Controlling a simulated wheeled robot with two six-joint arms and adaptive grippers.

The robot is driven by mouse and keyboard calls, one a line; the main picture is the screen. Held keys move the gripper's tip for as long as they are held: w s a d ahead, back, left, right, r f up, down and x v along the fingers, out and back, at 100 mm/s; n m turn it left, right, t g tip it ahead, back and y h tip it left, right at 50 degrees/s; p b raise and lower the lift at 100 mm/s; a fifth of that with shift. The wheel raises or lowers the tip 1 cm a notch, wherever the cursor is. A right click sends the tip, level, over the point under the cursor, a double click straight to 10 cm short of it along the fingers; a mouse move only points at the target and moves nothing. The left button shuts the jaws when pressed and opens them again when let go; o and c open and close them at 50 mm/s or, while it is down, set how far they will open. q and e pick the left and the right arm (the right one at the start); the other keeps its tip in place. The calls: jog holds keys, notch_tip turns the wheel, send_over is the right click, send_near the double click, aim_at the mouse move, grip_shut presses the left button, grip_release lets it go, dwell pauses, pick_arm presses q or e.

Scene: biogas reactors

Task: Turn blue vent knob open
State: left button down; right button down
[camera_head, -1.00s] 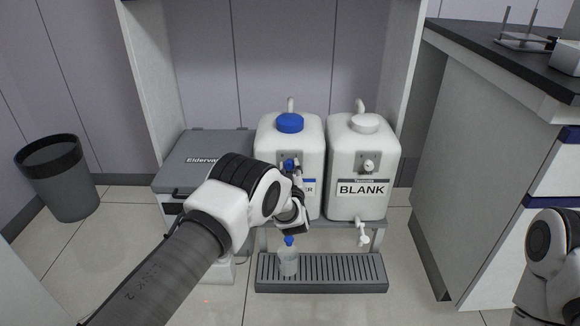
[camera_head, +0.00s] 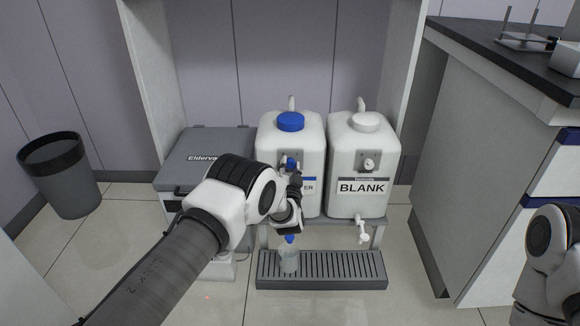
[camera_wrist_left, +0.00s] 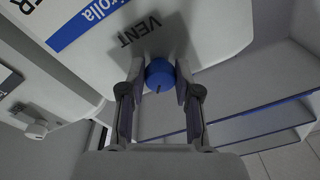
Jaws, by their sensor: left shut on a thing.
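The blue vent knob (camera_wrist_left: 160,74) shows in the left wrist view, beside the VENT lettering on a white container. In the head view the blue knob (camera_head: 291,162) is on the upper front of the blue-capped container (camera_head: 273,133), partly hidden by my gripper. My left gripper (camera_wrist_left: 159,88) has its fingers on both sides of the knob and is shut on it. In the head view my left gripper (camera_head: 294,180) reaches the front of this container. My right arm shows at the right edge, but its gripper is out of view.
A white container labelled BLANK (camera_head: 362,160) stands just to the right, with its own vent knob and a white tap. A clear bottle with a blue top (camera_head: 289,260) stands on the drip tray (camera_head: 340,283) below. A grey box (camera_head: 205,150) is at left.

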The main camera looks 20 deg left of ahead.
pick_arm(q)
jog(key=shift+m, duration=0.5)
jog(key=c, duration=0.8)
grip_release()
jog(key=shift+s, duration=0.1)
jog(key=v, duration=1.2)
